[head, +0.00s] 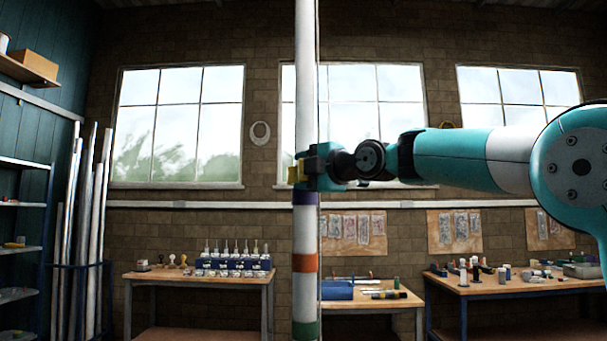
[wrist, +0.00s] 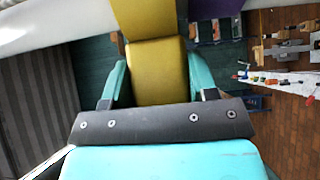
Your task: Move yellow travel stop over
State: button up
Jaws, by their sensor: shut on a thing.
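The yellow travel stop (head: 296,173) sits at the white vertical mast (head: 305,80), just above a purple band (head: 305,198). My gripper (head: 315,167) reaches in from the right at that height. In the wrist view, the stop's yellow block (wrist: 158,72) lies between my two teal fingers (wrist: 156,88), which are shut on it. Yellow also shows across the mast (wrist: 70,20) beyond the block, with the purple band (wrist: 222,10) to its right. The far side of the stop is hidden.
Below the purple band, the mast carries an orange band (head: 305,263) and a green band (head: 306,329). A thin line runs beside the mast. Workbenches (head: 205,278) with tools stand along the back wall. Metal tubes (head: 82,230) lean at the left.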

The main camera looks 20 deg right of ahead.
jog(key=o, duration=1.3)
jog(key=shift+f, duration=0.3)
jog(key=b+v, duration=0.6)
jog(key=v, duration=1.1)
jog(key=shift+s+r, duration=0.1)
jog(key=shift+s, duration=0.1)
